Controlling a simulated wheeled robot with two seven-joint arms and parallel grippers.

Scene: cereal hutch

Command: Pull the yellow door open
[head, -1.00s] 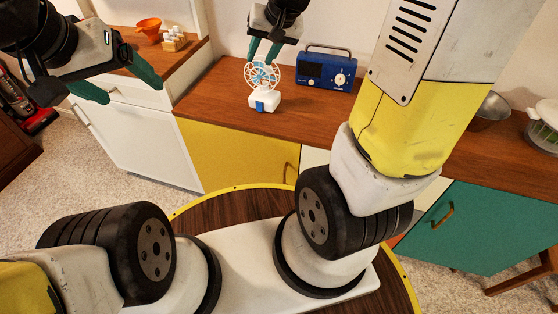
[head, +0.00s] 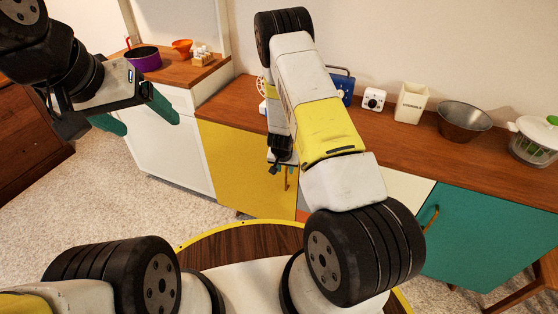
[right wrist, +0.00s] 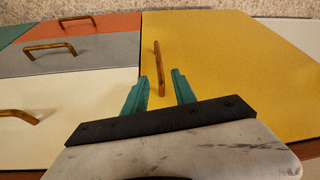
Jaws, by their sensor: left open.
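The yellow door (head: 238,165) is shut in the hutch's front in the head view, left of my right arm. It also fills the right half of the right wrist view (right wrist: 235,60). Its wooden handle (right wrist: 160,68) stands near the door's edge; in the head view the handle (head: 286,180) shows just below my right gripper. My right gripper (right wrist: 160,85) is open, its two green fingers spread on either side of the handle's line; whether they reach around it I cannot tell. My left gripper (head: 142,118) is open and empty, high at the left, away from the door.
A white cabinet (head: 170,140) stands left of the yellow door, a teal door (head: 490,235) at the right. Beside the yellow door are white, grey and orange fronts (right wrist: 100,25) with wooden handles. The countertop (head: 400,140) holds a canister (head: 411,102), a metal bowl (head: 465,120) and a salad spinner (head: 535,142).

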